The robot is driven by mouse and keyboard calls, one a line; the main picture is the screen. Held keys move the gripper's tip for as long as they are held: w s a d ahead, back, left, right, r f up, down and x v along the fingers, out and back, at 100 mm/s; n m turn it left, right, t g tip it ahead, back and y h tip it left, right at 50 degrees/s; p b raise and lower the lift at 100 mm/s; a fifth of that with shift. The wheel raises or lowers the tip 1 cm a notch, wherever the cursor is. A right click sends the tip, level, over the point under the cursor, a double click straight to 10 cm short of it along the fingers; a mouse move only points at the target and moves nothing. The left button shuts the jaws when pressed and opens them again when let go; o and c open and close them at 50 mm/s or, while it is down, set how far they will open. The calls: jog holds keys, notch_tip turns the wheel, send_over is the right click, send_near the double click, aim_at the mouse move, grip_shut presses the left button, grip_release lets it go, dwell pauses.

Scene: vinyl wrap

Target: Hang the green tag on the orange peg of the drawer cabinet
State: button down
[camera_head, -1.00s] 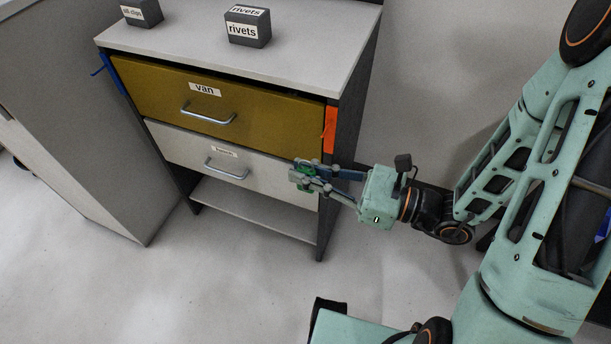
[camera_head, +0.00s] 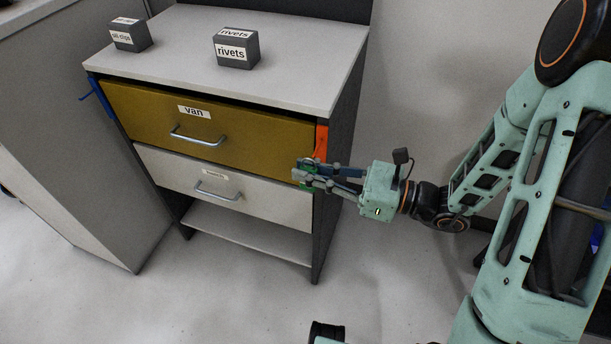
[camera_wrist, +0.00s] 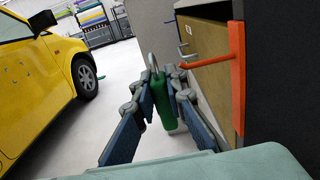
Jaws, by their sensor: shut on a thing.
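The green tag (camera_wrist: 166,112) hangs between my fingertips in the wrist view, with a pale loop at its top. In the head view only a little green (camera_head: 303,178) shows at the fingertips. My gripper (camera_head: 308,174) is shut on the tag, in front of the cabinet's right side. The orange peg (camera_wrist: 212,60) sticks out from an orange strip on the drawer cabinet (camera_head: 338,160). The strip also shows in the head view (camera_head: 321,138). In the wrist view the peg's tip is just right of the loop and appears apart from it; depth is hard to tell.
The cabinet has a mustard drawer labelled "van" (camera_head: 240,130) above a white drawer (camera_head: 255,203). A blue peg (camera_head: 100,95) is on its left side. Two labelled dark blocks, one a rivets block (camera_head: 237,50), stand on top. A yellow vehicle (camera_wrist: 35,75) is beyond, at left.

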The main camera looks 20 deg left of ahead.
jog(key=shift+w+d+f, duration=0.1)
jog(key=shift+w, duration=1.45)
jog(key=shift+w+f+b, duration=0.3)
jog(key=shift+w+f, duration=0.1)
jog(key=shift+w, duration=0.3)
jog(key=c, duration=1.9)
grip_release()
jog(key=shift+d, duration=0.1)
jog(key=shift+d, duration=0.1)
